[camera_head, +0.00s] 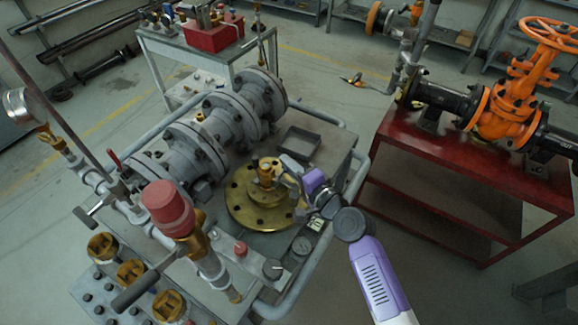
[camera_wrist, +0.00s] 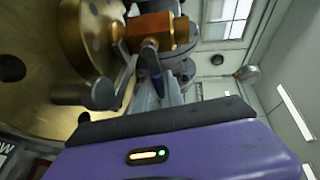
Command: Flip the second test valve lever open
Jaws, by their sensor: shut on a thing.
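A round brass flange plate (camera_head: 245,213) lies on the skid, with a small brass valve (camera_head: 266,172) standing in its middle. My gripper (camera_head: 290,170) reaches in from the right and is shut right beside this valve. My jaws appear closed on this lever, but the contact is partly hidden by my purple hand. The lever's exact angle is hard to tell.
Grey flanged pipework (camera_head: 225,120) runs behind the plate. An open grey tray (camera_head: 300,143) sits just behind my gripper. A red-topped fitting (camera_head: 168,203) and a gauge (camera_head: 17,104) rise at left. A skid rail (camera_head: 357,178) passes near my arm. A red bench (camera_head: 440,180) stands right.

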